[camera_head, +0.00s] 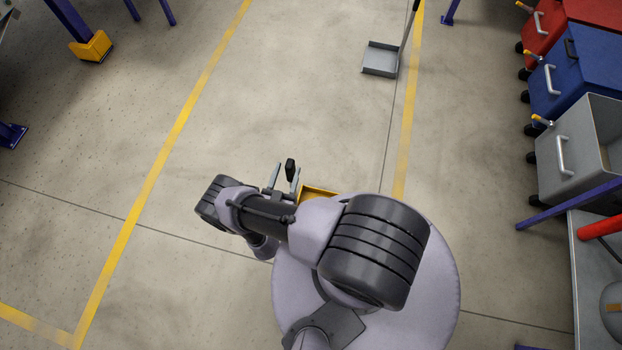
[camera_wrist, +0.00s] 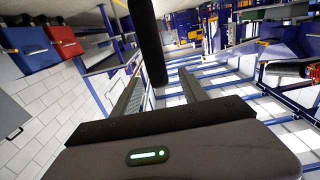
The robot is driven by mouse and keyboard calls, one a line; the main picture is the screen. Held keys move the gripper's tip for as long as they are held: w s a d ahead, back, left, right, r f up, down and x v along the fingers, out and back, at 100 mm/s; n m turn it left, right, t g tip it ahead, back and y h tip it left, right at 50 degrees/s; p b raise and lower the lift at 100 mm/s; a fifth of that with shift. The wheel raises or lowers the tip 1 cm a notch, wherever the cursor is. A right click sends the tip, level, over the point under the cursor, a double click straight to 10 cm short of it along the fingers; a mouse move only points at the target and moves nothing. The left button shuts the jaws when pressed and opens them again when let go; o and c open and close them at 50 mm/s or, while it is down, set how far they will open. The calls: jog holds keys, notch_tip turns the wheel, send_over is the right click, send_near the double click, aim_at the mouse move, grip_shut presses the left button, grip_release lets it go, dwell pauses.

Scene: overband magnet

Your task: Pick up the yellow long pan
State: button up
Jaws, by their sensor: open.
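A yellow pan (camera_head: 316,192) shows partly in the head view, just right of my gripper; my arm hides the rest of it. A black upright grip (camera_head: 290,166) stands at my gripper's fingertips and looks like the top of the pan's long handle, though the join is hidden. My gripper (camera_head: 286,170) is open, with one finger on either side of the grip in the picture. In the wrist view, the black grip (camera_wrist: 149,42) runs down from the top edge between the two open fingers of my gripper (camera_wrist: 162,76). I cannot tell whether either finger touches it.
A grey long-handled dustpan (camera_head: 380,59) stands farther off on the floor. Red (camera_head: 590,12), blue (camera_head: 582,70) and grey (camera_head: 580,150) wheeled bins line the right side. A metal bench (camera_head: 585,275) is at lower right. The floor left and ahead is clear, with yellow lines.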

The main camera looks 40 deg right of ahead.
aim_at(292, 159)
jog(key=x, duration=0.1)
jog(key=b+x, duration=0.1)
jog(key=x, duration=0.1)
jog(key=b+x, duration=0.1)
jog(key=x, duration=0.1)
jog(key=shift+d+f, duration=0.25)
jog(key=shift+f, duration=0.05)
jog(key=shift+w+d+r, duration=0.2)
jog(key=shift+w+d, duration=0.05)
jog(key=shift+w, duration=0.05)
grip_shut()
dwell(0.8)
